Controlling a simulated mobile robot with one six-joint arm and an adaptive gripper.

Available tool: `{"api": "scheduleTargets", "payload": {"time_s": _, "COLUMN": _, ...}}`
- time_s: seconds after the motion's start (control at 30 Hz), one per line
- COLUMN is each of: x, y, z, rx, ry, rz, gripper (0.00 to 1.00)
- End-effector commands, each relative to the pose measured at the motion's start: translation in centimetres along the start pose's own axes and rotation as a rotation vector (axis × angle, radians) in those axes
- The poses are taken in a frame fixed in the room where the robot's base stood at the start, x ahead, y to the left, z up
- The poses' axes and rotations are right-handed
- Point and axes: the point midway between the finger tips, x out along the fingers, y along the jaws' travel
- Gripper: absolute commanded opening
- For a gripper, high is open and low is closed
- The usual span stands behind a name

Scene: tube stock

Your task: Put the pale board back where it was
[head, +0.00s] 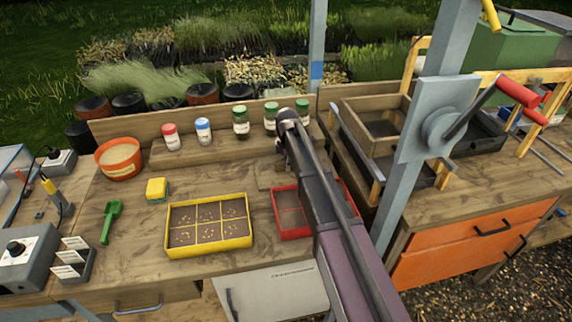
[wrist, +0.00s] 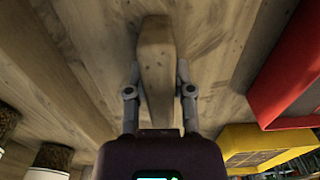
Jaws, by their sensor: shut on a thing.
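In the wrist view, my gripper (wrist: 158,92) is shut on the pale board (wrist: 157,65), a narrow piece of light wood with one finger on each side. The board lies close over the wooden bench top (wrist: 215,50); I cannot tell whether it touches it.
A red tray (head: 290,222) and a yellow seed tray (head: 209,250) stand in front. Several jars, one with a blue lid (head: 204,131), stand on the back ledge (head: 195,151). A wooden-framed box (head: 372,140) is to the right. Bench between the sponge (head: 157,189) and ledge is clear.

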Motion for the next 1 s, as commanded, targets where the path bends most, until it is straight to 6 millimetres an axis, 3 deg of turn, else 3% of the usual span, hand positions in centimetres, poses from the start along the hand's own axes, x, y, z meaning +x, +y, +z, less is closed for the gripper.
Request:
{"api": "scheduleTargets", "payload": {"time_s": 0.03, "x": 0.2, "y": 0.0, "z": 0.0, "rx": 0.000, "ry": 0.000, "rz": 0.000, "gripper": 0.00}}
{"api": "scheduleTargets", "payload": {"time_s": 0.07, "x": 0.2, "y": 0.0, "z": 0.0, "rx": 0.000, "ry": 0.000, "rz": 0.000, "gripper": 0.34}}
{"api": "scheduleTargets", "payload": {"time_s": 0.17, "x": 0.1, "y": 0.0, "z": 0.0, "rx": 0.000, "ry": 0.000, "rz": 0.000, "gripper": 0.64}}
{"api": "scheduleTargets", "payload": {"time_s": 0.67, "x": 0.0, "y": 0.0, "z": 0.0, "rx": 0.000, "ry": 0.000, "rz": 0.000, "gripper": 0.65}}
{"api": "scheduleTargets", "payload": {"time_s": 1.0, "x": -1.8, "y": 0.0, "z": 0.1, "rx": 0.001, "ry": 0.000, "rz": 0.000, "gripper": 0.65}}
